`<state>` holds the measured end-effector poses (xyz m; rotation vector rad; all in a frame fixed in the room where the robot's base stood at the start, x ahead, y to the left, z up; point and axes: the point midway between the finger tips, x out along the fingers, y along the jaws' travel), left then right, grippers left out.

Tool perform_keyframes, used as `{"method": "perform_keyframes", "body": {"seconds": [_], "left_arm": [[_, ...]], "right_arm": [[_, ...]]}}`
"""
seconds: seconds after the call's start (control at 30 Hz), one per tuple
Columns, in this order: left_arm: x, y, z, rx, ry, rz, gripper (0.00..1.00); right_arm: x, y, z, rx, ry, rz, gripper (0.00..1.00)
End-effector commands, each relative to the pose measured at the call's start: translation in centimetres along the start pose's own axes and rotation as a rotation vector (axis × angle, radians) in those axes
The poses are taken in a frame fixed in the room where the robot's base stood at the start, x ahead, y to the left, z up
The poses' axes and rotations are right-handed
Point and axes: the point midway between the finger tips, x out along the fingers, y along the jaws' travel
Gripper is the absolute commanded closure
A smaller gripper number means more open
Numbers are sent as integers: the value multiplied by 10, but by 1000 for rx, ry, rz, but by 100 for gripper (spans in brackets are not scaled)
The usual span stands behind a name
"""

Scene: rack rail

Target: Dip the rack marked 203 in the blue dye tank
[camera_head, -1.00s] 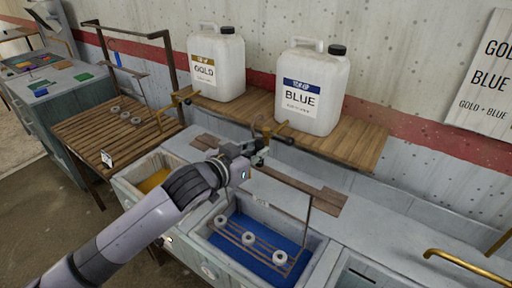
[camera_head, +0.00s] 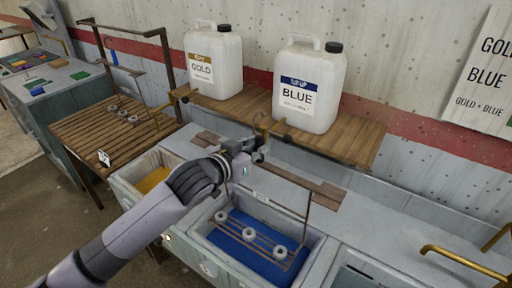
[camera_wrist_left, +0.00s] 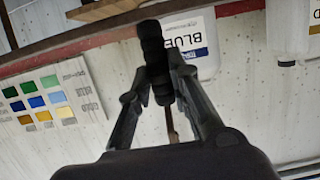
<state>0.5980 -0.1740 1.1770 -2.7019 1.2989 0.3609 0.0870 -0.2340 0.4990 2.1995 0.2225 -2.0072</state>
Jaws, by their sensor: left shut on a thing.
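My left gripper (camera_head: 258,152) is above the back edge of the blue dye tank (camera_head: 314,262). In the left wrist view the gripper (camera_wrist_left: 160,95) is shut on a dark round handle (camera_wrist_left: 151,45). I cannot tell whether the rings touch the dye. A small pale tag on the rack is too small to read. My right gripper is not in view.
A tank of gold dye (camera_head: 122,190) stands to the left. Another rack with rings and a tag (camera_head: 104,158) is on a slatted wooden table (camera_head: 75,130). GOLD (camera_head: 213,62) and BLUE (camera_head: 308,85) jugs stand on a shelf behind. A brass rail (camera_head: 465,262) is at the right.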

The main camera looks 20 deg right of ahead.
Motion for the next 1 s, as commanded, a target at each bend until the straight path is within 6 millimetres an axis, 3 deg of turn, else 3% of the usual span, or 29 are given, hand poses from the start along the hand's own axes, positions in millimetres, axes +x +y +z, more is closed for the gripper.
{"method": "perform_keyframes", "body": {"seconds": [1.0], "left_arm": [[35, 1, 128, -1, 4, 1, 100]], "right_arm": [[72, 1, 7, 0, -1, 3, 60]]}}
